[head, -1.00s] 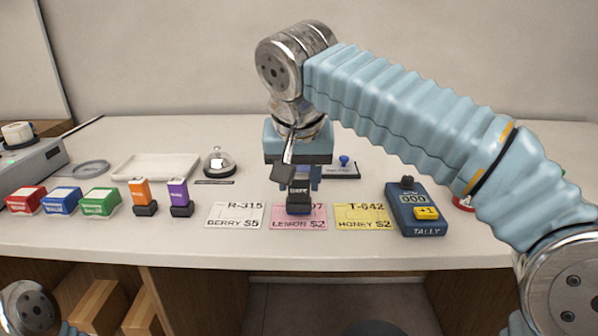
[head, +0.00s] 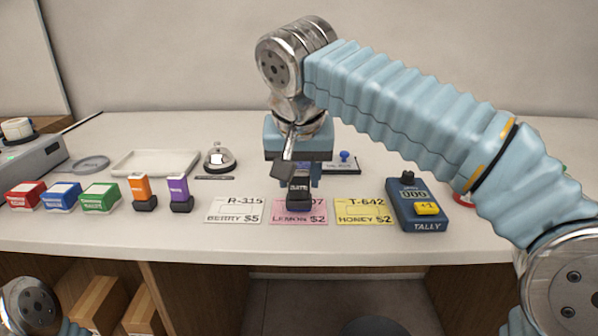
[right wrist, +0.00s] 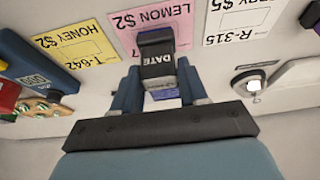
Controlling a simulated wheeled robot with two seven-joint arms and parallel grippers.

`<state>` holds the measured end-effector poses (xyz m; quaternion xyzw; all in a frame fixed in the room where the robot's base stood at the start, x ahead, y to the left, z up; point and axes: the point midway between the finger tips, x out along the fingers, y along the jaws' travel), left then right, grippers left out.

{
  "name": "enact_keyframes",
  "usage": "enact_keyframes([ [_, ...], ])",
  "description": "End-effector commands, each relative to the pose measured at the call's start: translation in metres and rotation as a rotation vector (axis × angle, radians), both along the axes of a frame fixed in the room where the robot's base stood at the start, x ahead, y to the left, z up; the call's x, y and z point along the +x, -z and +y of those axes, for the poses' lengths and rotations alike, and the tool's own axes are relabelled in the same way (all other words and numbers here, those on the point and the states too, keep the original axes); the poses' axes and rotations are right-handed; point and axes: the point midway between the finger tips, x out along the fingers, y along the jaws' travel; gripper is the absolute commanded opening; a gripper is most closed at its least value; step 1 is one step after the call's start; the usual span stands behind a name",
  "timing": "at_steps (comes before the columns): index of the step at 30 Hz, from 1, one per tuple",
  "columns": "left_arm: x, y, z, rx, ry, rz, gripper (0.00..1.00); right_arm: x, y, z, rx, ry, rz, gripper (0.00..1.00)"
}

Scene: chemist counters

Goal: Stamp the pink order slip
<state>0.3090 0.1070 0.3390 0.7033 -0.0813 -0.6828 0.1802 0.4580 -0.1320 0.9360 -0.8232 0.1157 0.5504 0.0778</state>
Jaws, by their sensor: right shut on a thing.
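The pink slip (head: 316,212) lies flat on the counter between a white slip and a yellow slip. It reads LEMON $2 and also shows in the right wrist view (right wrist: 124,34). My right gripper (head: 299,181) is shut on a dark stamp labelled DATE (head: 298,197), also seen in the right wrist view (right wrist: 157,62). The stamp is upright over the middle of the pink slip and hides part of its print. I cannot tell whether it touches the paper. My left gripper is out of view.
White slip (head: 233,217) and yellow slip (head: 350,217) flank it. A blue tally counter (head: 415,207) stands right.

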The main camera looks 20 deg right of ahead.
Motion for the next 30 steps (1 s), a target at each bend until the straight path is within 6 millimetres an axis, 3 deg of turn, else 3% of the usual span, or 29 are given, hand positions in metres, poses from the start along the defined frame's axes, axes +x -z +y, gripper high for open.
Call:
enact_keyframes([
  [30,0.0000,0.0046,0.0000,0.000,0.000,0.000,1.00,0.0000,0.0065,0.0000,0.000,0.000,0.001,0.23],
])
